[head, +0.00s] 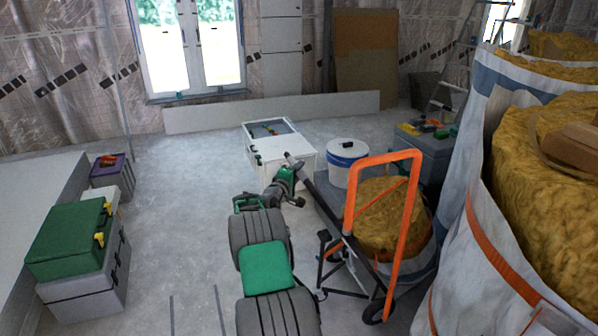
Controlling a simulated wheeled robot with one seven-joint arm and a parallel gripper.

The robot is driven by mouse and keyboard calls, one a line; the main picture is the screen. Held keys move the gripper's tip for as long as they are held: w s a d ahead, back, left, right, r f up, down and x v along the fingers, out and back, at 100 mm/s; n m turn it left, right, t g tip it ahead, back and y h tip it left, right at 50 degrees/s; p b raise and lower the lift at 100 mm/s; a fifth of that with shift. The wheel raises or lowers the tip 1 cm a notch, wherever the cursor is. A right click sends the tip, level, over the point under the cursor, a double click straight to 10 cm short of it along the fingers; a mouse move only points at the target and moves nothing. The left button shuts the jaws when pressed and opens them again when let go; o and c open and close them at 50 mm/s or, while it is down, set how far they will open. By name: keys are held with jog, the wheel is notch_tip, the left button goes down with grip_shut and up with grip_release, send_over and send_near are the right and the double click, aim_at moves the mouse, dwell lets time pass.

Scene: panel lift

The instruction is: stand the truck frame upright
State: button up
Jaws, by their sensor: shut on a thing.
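The truck frame has a long dark bar (328,208) that slopes from low right up to the left. An orange loop (411,205) rises at its right, and a black wheel (377,312) sits on the floor at its lower end. My gripper (288,170) is at the upper left end of the dark bar, shut on it. The frame is tilted, with its upper left end held clear of the floor. The fingertips are small and partly hidden by my wrist. Part of the frame's base is hard to make out against the sack behind.
A white cabinet (284,151) stands just beyond my gripper, with a white bucket (347,165) to its right. Large sacks (462,235) crowd the right side. A green case (68,240) sits on a grey box at the left. The floor (180,215) left of my arm is clear.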

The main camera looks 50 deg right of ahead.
grip_shut()
dwell(0.8)
